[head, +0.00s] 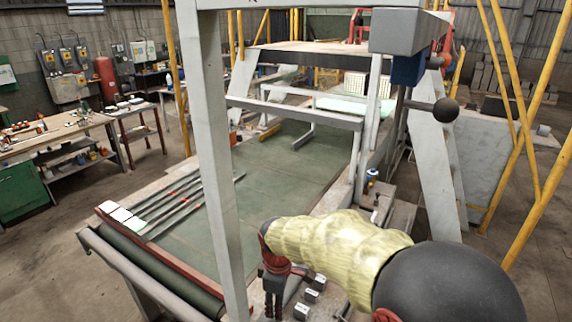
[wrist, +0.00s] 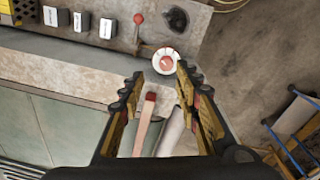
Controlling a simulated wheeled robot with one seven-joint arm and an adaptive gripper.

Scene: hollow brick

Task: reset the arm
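My arm, in a pale yellow sleeve with a black rounded joint, reaches in from the lower right of the head view. My gripper (head: 273,300) hangs pointing down beside the machine's edge, over the row of small grey blocks (head: 311,295). In the wrist view my gripper (wrist: 160,82) has its two dark ridged fingers spread apart. No object is held between them. A wooden stick with a red tip (wrist: 146,112) and a grey roller (wrist: 173,130) show below, in the gap between the fingers.
A long machine bed with a green surface (head: 290,165) fills the middle. A pale upright post (head: 210,150) stands close in front. Yellow poles (head: 530,130) rise at right. A white round dish (wrist: 166,61) sits on the ledge. Open concrete floor (wrist: 255,60) lies beyond it.

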